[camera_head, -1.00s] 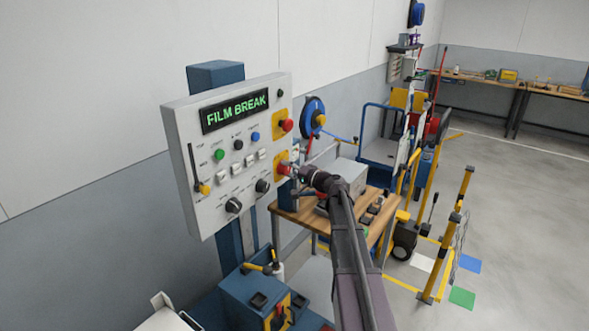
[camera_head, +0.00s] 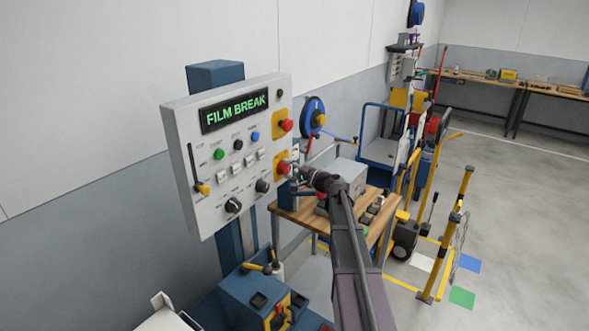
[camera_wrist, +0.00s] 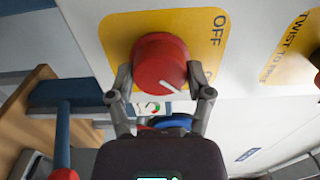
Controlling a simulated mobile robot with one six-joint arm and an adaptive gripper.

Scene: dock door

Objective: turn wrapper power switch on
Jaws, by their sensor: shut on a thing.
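The wrapper panel (camera_head: 182,118) is a light grey box with a green FILM BREAK display (camera_head: 235,110). Its power switch is a red rotary knob (camera_wrist: 158,58) on a yellow plate (camera_wrist: 122,30), at the panel's lower right in the head view (camera_head: 282,168). My gripper (camera_wrist: 160,86) is shut on the red knob, one finger on each side. The knob's white pointer line slants to the lower right in the wrist view. The word OFF (camera_wrist: 217,30) shows at the plate's upper right; a second label beside the right finger is mostly hidden.
A red stop button (camera_head: 286,125) on yellow sits above the switch. Black dials (camera_head: 233,205), coloured buttons and a yellow-tipped slider (camera_head: 203,189) share the panel. A wooden table (camera_head: 290,212) stands behind my arm. Open floor lies to the right.

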